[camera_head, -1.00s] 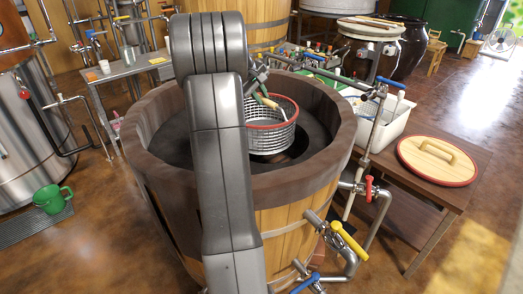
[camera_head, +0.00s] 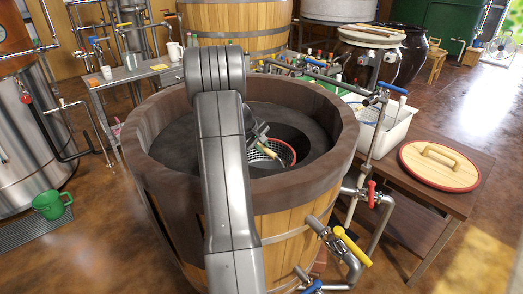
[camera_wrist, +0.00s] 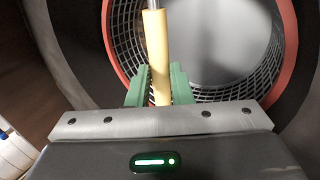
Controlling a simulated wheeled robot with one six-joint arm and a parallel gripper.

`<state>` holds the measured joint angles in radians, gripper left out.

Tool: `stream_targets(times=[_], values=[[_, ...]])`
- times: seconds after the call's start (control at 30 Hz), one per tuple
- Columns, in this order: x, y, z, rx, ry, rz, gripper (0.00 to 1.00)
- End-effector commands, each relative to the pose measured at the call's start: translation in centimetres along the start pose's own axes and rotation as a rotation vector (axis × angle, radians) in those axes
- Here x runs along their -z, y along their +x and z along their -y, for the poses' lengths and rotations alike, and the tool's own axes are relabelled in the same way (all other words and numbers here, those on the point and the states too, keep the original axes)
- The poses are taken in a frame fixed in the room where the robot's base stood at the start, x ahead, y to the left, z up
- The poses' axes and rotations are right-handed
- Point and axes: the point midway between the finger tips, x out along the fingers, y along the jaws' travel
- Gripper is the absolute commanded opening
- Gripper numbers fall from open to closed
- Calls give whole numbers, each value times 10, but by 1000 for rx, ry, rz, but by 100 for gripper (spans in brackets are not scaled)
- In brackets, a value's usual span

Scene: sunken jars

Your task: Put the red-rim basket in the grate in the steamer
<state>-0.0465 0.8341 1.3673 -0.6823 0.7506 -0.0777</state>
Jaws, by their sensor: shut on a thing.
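The red-rim basket (camera_head: 284,147) is a metal mesh basket. It sits low in the round opening of the dark grate (camera_head: 262,113) inside the steamer (camera_head: 170,190), a big wooden tub with a dark brown rim. In the wrist view its red rim (camera_wrist: 287,70) and mesh wall fill much of the picture. My gripper (camera_head: 260,143) is over the opening, partly hidden by my arm. In the wrist view its green fingers (camera_wrist: 155,88) are shut on the basket's pale wooden handle (camera_wrist: 159,55). I cannot tell whether the basket rests on anything.
A round wooden lid (camera_head: 440,165) with a red edge lies on the side table at the right. A white basin (camera_head: 390,125) and pipes with valves (camera_head: 352,245) stand close to the tub's right side.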

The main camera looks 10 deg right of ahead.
Motion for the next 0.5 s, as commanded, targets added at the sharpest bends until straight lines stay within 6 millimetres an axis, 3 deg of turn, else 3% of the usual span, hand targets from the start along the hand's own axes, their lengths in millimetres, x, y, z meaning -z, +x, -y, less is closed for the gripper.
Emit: stream_targets(times=[0.1, 0.47, 0.5], values=[[0, 13, 8, 0, -1, 1, 0], [0, 17, 10, -1, 0, -1, 0], [0, 17, 10, 0, 0, 0, 23]])
